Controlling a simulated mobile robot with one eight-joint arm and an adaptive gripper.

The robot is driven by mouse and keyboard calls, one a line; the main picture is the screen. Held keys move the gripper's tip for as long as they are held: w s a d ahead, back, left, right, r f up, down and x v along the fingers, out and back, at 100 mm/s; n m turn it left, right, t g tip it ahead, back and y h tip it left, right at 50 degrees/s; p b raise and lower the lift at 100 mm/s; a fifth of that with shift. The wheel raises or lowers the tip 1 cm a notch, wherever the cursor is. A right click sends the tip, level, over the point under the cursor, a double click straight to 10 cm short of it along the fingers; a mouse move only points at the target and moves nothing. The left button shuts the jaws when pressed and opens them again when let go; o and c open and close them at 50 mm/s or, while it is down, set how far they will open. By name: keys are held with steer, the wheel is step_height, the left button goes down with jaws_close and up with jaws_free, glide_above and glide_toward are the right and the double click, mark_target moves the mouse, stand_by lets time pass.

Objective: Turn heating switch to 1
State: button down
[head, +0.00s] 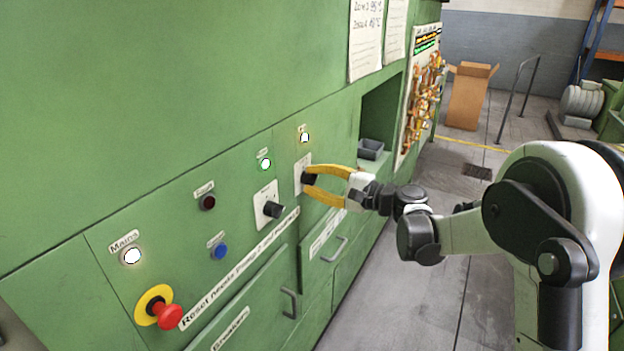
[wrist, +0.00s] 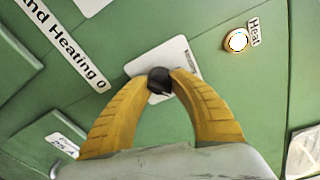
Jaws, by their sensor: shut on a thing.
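The heating switch is a black rotary knob (wrist: 159,80) on a white plate (wrist: 150,57). In the head view the knob (head: 308,178) is the right one of two on the green panel. My gripper (head: 311,179) has yellow fingers closed around this knob. In the wrist view my gripper (wrist: 160,78) has a fingertip on each side of the knob. The knob's pointer and the plate's markings are too small or covered to read. A lit white lamp (wrist: 237,41) labelled "Heat" sits beside the plate; it also shows above the knob in the head view (head: 304,137).
A second black knob (head: 273,209) on a white plate is left of my gripper. A red emergency button (head: 168,315) on yellow, a blue button (head: 219,251) and lamps are further left. Drawer handles (head: 335,249) stick out below. A grey bin (head: 370,149) sits in a recess to the right.

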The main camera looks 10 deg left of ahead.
steer(key=shift+m, duration=0.6)
steer(key=c, duration=1.1)
jaws_free()
steer(key=v, duration=1.2)
steer(key=shift+w+d, duration=0.15)
